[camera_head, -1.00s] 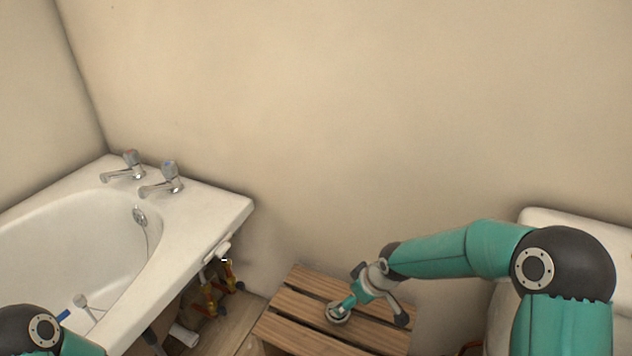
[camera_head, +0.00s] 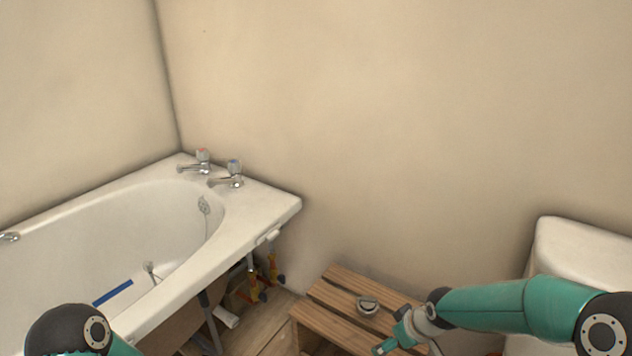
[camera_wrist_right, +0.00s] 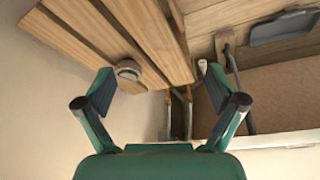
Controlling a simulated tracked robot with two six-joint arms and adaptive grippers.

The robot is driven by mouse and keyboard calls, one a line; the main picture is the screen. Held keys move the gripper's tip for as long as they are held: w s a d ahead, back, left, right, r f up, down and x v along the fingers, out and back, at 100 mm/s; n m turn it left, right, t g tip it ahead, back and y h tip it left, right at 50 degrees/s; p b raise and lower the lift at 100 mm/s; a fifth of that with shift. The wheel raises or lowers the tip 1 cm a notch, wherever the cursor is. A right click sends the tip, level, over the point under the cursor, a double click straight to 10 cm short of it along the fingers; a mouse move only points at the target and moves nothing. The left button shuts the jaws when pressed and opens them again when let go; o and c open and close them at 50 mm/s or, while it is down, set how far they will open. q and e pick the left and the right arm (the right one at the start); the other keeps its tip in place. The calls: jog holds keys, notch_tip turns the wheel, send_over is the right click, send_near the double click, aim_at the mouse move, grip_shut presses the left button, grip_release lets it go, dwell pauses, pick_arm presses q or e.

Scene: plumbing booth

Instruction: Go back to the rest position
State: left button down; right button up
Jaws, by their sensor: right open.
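My right gripper (camera_head: 396,340) is open and empty beside the wooden slatted bench (camera_head: 337,291), at lower right in the head view. In the right wrist view its two fingers (camera_wrist_right: 155,80) are spread wide with nothing between them. A small round metal piece (camera_head: 368,306) rests on the bench slats, to the left of the gripper and apart from it. It also shows in the right wrist view (camera_wrist_right: 128,68). Only a dark joint and a teal link of my left arm show at lower left; my left gripper is out of view.
A white bathtub (camera_head: 262,212) with two taps (camera_head: 233,174) stands at left. A blue strip (camera_head: 113,292) lies in it. Pipes with yellow fittings (camera_head: 254,287) are beneath its end. A white fixture (camera_head: 580,245) stands at right near my right arm. Open air lies above the bench.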

jog(key=s+a+f+m+g, duration=0.1)
jog(key=s+f+m, duration=0.2)
jog(key=s+f, duration=0.2)
jog(key=s+a+f+m+g+y+p, duration=0.1)
jog(key=s+a+f+m, duration=0.1)
jog(key=s, duration=0.9)
jog(key=s+a+f+m+g, duration=0.1)
jog(key=s+a+f+m, duration=0.1)
jog(key=s+f, duration=0.5)
jog(key=shift+s+a+f+m, duration=0.25)
jog(key=shift+s+f+m, duration=0.1)
jog(key=shift+s+m, duration=0.45)
notch_tip(320, 180, up, 30)
jog(key=p, duration=3)
jog(key=shift+w+f, duration=0.1)
jog(key=shift+f, duration=0.15)
